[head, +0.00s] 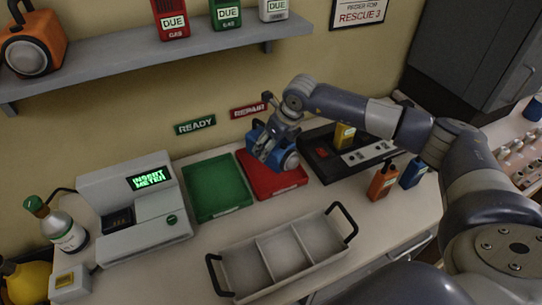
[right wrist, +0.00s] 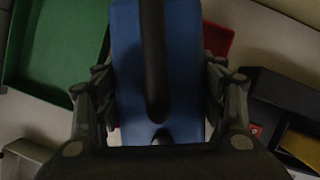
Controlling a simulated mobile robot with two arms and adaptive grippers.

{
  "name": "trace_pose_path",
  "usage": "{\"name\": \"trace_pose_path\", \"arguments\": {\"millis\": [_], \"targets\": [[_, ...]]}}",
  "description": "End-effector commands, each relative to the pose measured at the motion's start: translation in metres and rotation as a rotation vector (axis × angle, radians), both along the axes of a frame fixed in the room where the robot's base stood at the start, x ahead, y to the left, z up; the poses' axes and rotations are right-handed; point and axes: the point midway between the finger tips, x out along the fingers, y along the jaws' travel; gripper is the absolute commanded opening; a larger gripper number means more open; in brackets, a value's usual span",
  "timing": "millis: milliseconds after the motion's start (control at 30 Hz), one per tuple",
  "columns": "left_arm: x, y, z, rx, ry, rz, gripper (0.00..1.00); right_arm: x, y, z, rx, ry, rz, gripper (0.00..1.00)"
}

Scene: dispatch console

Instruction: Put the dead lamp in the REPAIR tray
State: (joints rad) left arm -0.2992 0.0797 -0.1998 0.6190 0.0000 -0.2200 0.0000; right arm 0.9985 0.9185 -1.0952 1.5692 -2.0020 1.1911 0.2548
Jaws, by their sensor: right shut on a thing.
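A blue lamp (head: 289,160) with a pale round face is in my right gripper (head: 271,143), over the red REPAIR tray (head: 262,187). Whether the lamp touches the tray floor I cannot tell. In the right wrist view the blue lamp (right wrist: 183,60) with its black handle fills the space between the two fingers of my right gripper (right wrist: 160,100). A corner of the red tray (right wrist: 217,40) shows behind it. The red REPAIR sign (head: 248,111) hangs on the wall above. My left gripper is not in view.
The green tray (head: 215,190) is left of the red one. A grey meter station (head: 135,215) reads "INSERT METER". A divided carrier (head: 280,256) with black handles stands in front. A black case (head: 325,165) lies right of the red tray, with orange (head: 382,182) and blue meters (head: 413,173) nearby.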

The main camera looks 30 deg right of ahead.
Motion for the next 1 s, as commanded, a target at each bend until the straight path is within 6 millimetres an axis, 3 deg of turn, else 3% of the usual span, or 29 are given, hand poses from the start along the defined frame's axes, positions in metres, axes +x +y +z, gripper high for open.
{"name": "trace_pose_path", "arguments": {"millis": [433,800,833,900,1000], "targets": [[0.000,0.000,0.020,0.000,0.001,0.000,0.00,0.001,0.000,-0.047,0.001,-0.003,0.001,0.21],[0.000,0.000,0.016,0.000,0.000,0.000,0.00,0.001,0.000,-0.053,0.001,-0.006,0.002,0.21],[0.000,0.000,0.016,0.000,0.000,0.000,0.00,0.000,0.000,-0.054,0.000,-0.002,0.002,0.69],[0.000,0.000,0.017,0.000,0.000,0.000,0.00,0.000,0.000,-0.054,0.000,-0.002,0.002,0.85],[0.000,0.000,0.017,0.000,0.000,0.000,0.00,0.000,0.000,-0.054,0.000,-0.001,0.002,0.85]]}}
